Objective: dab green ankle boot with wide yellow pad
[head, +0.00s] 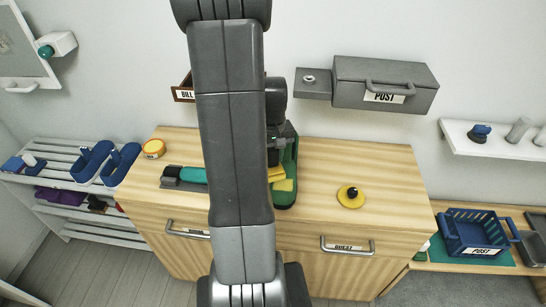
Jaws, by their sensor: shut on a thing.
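A dark green, round-ended, hollow-looking piece, apparently the green ankle boot (291,165), lies on the wooden cabinet top, partly behind my arm. A yellow block (283,184), apparently the wide yellow pad, shows over the boot at the arm's edge. My gripper (277,158) is shut, seemingly on this pad, and points down at the boot. My arm hides the fingertips' left side. I cannot tell whether the pad touches the boot. A round yellow disc with a black knob (351,196) lies apart on the right.
A teal-and-dark brush-like item (186,176) and a yellow tin (154,148) sit left on the cabinet top (385,170). A grey post box (385,84) hangs above. Blue shoes (92,160) stand on the left rack. A blue basket (477,230) is at right.

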